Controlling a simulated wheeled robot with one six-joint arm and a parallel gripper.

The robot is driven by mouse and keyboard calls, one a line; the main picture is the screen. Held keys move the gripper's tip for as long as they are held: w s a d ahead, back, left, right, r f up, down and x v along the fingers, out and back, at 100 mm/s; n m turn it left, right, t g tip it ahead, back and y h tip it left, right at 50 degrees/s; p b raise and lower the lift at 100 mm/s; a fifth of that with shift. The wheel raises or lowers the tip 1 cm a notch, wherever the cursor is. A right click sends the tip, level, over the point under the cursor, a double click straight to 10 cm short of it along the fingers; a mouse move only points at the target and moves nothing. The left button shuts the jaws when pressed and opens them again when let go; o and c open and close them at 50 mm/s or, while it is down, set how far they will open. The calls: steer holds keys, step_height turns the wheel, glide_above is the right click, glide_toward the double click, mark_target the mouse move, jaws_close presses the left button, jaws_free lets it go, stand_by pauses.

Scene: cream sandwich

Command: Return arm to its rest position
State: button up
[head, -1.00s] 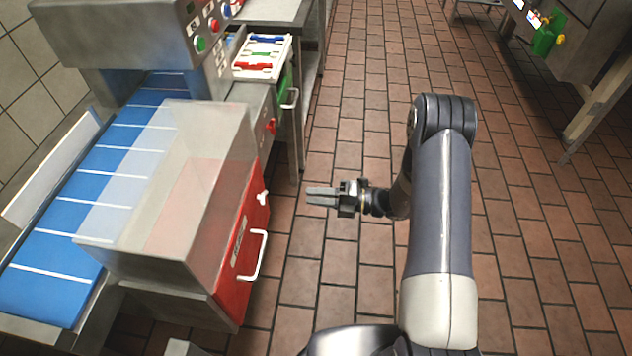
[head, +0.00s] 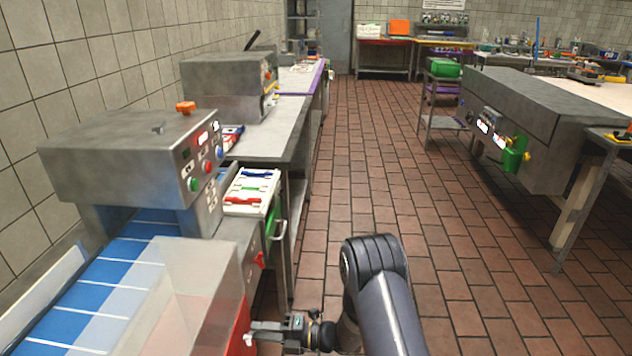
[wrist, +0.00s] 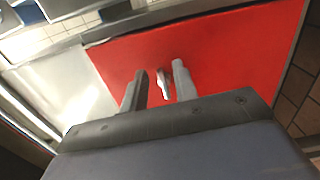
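My gripper (head: 265,330) is low in the head view, at the end of my dark grey arm (head: 385,300). Its fingers point left toward the red front panel (head: 236,332) of the conveyor machine. In the wrist view, my gripper (wrist: 161,78) is open, with its two grey fingers apart. A small pale metal latch (wrist: 166,84) on the red panel (wrist: 235,45) shows between the fingers. I cannot tell whether the fingers touch it. The arm is folded, with its upper joint (head: 373,258) above the gripper.
The conveyor machine (head: 120,150) with its blue belt (head: 135,268) stands close on the left. A steel counter (head: 262,140) runs behind it. The tiled floor (head: 420,225) is clear ahead and to the right.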

steer(key=d, duration=1.1)
steer(key=a+n, duration=0.2)
steer(key=a, duration=0.1)
steer(key=a+r+n, duration=0.1)
steer(key=a+n, duration=0.2)
steer(key=a, duration=0.1)
steer(key=a+n+b, duration=0.1)
steer(key=a+n, duration=0.2)
steer(key=a, duration=0.1)
steer(key=shift+s+r, duration=0.15)
steer(key=shift+s, duration=0.15)
stand_by(0.6)
